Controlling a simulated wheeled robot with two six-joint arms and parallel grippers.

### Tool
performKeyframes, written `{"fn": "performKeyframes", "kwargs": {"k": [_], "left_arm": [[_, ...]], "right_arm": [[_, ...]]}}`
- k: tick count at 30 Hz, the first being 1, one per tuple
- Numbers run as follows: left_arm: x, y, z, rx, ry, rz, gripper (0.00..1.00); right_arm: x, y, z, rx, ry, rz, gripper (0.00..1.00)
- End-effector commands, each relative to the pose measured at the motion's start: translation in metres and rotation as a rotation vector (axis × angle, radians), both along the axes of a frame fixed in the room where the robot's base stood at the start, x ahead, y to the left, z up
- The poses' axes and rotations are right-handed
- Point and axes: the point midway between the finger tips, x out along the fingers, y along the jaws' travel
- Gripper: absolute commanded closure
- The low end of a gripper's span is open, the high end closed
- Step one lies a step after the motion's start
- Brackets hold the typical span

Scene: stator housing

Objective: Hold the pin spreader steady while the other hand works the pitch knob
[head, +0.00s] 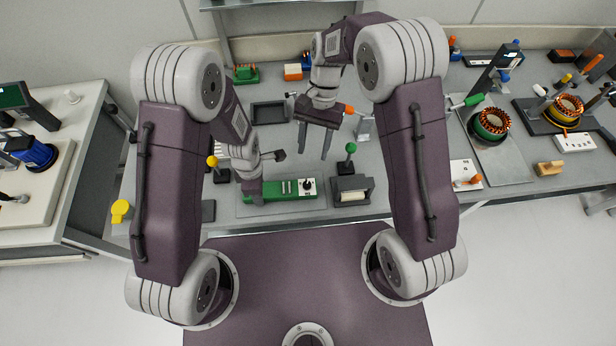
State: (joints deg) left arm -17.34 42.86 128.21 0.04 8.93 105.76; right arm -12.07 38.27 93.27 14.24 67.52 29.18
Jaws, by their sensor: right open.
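The pin spreader, which I take to be the long green tool (285,190), lies on a grey mat at the front of the bench. A dark knob on a pale plate (308,186) sits at its right end and looks like the pitch knob. My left gripper (254,196) points down at the spreader's left end. Its fingers are mostly hidden by its own wrist, so its grip is unclear. My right gripper (314,154) is open and empty, its two fingers apart, behind and above the knob end.
A green-ball lever (350,149) and a dark block with a pale top (352,190) stand right of the spreader. A yellow-ball lever (213,162) stands left. An empty dark tray (269,112) lies behind. Copper-wound stators (493,121) are at the right.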

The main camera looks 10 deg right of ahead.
Motion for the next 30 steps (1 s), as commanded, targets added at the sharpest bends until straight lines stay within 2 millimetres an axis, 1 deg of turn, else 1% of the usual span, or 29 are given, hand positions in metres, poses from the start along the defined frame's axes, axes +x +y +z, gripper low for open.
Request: {"fn": "performKeyframes", "kwargs": {"k": [9,12,15,18,25,26,27,29,30], "left_arm": [[0.0,0.0,0.0,0.0,0.0,0.0,1.0],[0.0,0.0,0.0,0.0,0.0,0.0,1.0],[0.0,0.0,0.0,0.0,0.0,0.0,1.0],[0.0,0.0,0.0,0.0,0.0,0.0,1.0],[0.0,0.0,0.0,0.0,0.0,0.0,1.0],[0.0,0.0,0.0,0.0,0.0,0.0,1.0],[0.0,0.0,0.0,0.0,0.0,0.0,1.0],[0.0,0.0,0.0,0.0,0.0,0.0,1.0],[0.0,0.0,0.0,0.0,0.0,0.0,1.0]], "right_arm": [[-0.028,0.012,-0.068,0.001,0.005,0.003,0.55],[-0.034,0.015,-0.085,0.001,0.004,0.003,0.55],[-0.037,0.017,-0.096,0.002,0.002,0.002,0.55],[-0.039,0.018,-0.101,0.002,0.0,0.002,0.55],[-0.039,0.019,-0.102,0.003,-0.001,0.002,0.55],[-0.039,0.019,-0.102,0.003,-0.001,0.002,0.57],[-0.039,0.019,-0.102,0.003,-0.001,0.002,0.68],[-0.039,0.019,-0.102,0.003,-0.001,0.002,0.85],[-0.039,0.019,-0.102,0.003,-0.001,0.002,0.96]]}}
